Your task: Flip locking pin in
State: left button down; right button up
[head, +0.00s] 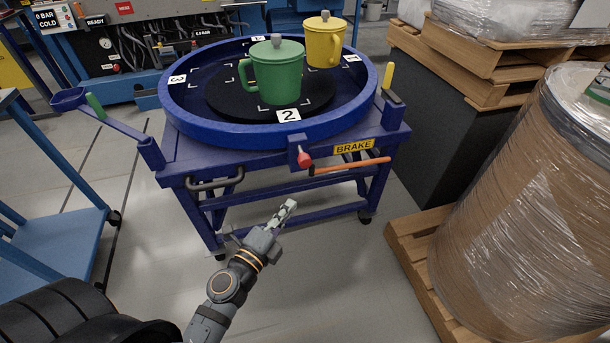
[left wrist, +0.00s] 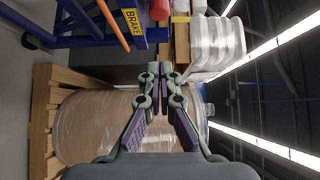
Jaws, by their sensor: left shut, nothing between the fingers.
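The locking pin seems to be the red knob (head: 304,159) on a blue bracket at the front of the turntable cart (head: 270,135), below the label 2. A red piece (left wrist: 159,9), probably the same knob, shows at the top edge of the left wrist view. My left gripper (head: 289,207) is shut and empty, in front of the cart and below the knob, apart from it. Its closed fingers show in the left wrist view (left wrist: 161,70). Whether the pin is in or out cannot be told. My right gripper is not in view.
An orange brake lever (head: 349,166) sticks out right of the knob, under the BRAKE label (head: 354,146). A green mug (head: 277,75) and yellow mug (head: 323,42) stand on the turntable. A wrapped drum (head: 520,210) on a pallet (head: 408,243) stands right. Floor before the cart is clear.

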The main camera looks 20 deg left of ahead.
pick_arm(q)
jog(key=p, duration=0.3)
send_near(310, 164)
jog(key=w+d, duration=0.3)
jog(key=d, duration=0.1)
jog(key=shift+w+a, duration=1.35)
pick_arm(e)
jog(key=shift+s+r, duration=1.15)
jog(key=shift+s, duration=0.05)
